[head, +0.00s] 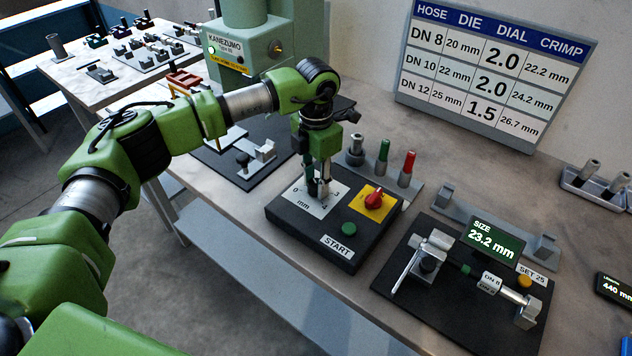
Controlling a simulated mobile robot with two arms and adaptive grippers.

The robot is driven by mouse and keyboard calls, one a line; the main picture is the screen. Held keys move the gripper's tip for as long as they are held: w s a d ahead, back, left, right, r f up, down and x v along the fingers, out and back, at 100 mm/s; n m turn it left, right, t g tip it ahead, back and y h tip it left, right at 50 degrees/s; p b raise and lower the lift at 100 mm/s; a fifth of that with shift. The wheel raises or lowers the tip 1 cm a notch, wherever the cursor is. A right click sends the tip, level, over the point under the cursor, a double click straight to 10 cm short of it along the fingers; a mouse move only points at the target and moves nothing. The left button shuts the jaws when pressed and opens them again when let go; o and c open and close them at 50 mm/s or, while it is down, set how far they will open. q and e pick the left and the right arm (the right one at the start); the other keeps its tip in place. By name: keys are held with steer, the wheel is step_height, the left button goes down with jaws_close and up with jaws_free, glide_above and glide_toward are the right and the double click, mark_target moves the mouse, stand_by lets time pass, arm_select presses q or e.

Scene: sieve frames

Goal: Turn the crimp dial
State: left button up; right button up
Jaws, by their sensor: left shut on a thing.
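The crimp dial's white scale plate (304,203), marked 0, 3 and mm, lies on the dark control box (330,240). My left gripper (318,190) points down over the middle of this plate and is shut on the dial knob, which it mostly hides. The dial's exact setting cannot be read. A chart (495,70) on the wall lists DN 8 with 2.0, DN 10 with 2.0 and DN 12 with 1.5. My right gripper is not in view.
The box also carries a red knob (374,198) on a yellow plate and a green START button (348,229). Behind it stand green (383,151) and red (407,165) pegs. A gauge display (494,239) at the right reads 23.2 mm. The green KANEZUMO machine (245,45) stands behind my arm.

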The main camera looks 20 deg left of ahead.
mark_target(316, 183)
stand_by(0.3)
arm_select(q)
steer(key=o, duration=1.1)
steer(key=shift+r, duration=0.1)
step_height(316, 183, up, 12)
